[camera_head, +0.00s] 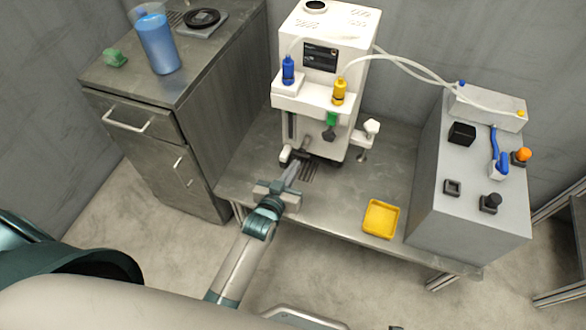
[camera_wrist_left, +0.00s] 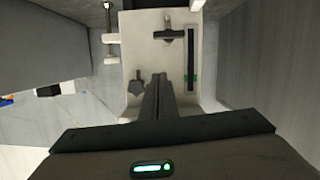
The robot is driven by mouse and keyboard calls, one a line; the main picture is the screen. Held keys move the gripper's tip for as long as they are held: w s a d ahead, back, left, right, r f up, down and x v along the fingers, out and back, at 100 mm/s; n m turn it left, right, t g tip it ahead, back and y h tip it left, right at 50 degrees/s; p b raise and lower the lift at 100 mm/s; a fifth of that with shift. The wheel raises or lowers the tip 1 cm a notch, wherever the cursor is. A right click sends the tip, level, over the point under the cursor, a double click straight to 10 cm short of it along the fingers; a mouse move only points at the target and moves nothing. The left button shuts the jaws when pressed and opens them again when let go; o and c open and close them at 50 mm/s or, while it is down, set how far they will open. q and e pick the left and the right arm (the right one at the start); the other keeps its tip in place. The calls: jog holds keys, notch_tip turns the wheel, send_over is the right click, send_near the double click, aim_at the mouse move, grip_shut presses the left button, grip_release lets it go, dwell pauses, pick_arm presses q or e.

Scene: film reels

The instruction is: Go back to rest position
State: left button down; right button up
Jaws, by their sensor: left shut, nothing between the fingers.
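My left gripper (camera_head: 290,172) is in front of the base of the white machine (camera_head: 318,75), above the metal table. Its fingers are shut with nothing between them. In the left wrist view the shut fingers of my left gripper (camera_wrist_left: 158,90) point at the front of the white machine (camera_wrist_left: 140,62). Whether the fingertips touch the machine, I cannot tell. My right gripper is not in view.
A yellow tray (camera_head: 381,219) lies on the metal table (camera_head: 345,215). A grey control box (camera_head: 465,190) stands at the right. A metal cabinet (camera_head: 190,110) at the left bears a blue-filled beaker (camera_head: 158,45), a scale (camera_head: 202,22) and a green object (camera_head: 116,58).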

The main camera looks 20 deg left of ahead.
pick_arm(q)
jog(key=shift+s, duration=0.2)
dwell(0.5)
